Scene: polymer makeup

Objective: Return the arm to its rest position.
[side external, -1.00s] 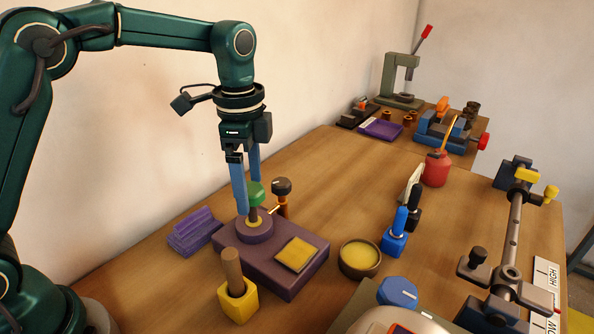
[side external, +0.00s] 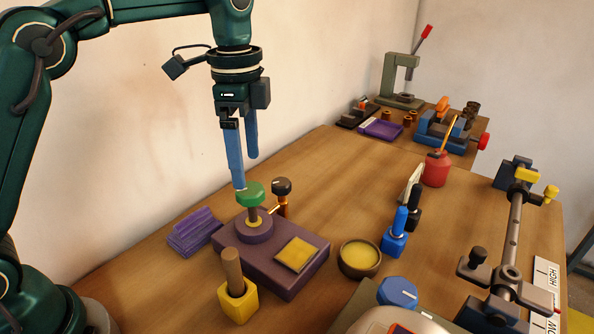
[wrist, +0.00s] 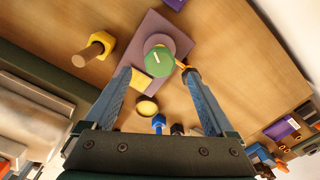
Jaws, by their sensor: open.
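My gripper (side external: 246,172) is open and empty, its two blue fingers pointing down above the green knob (side external: 250,194). The left fingertip is close to the knob in the side view; I cannot tell whether they touch. The knob tops a short stem on a purple block (side external: 287,279) that also bears a yellow pad (side external: 297,254). In the wrist view the green knob (wrist: 159,61) is beyond the fingers, between and above their tips.
A wooden handle (side external: 232,265) stands in a yellow holder (side external: 238,303) in front. A dark-capped post (side external: 282,188) is right behind the knob. Purple cloths (side external: 194,232), a round bowl (side external: 360,259) and a blue bottle (side external: 395,241) stand nearby. Air above is clear.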

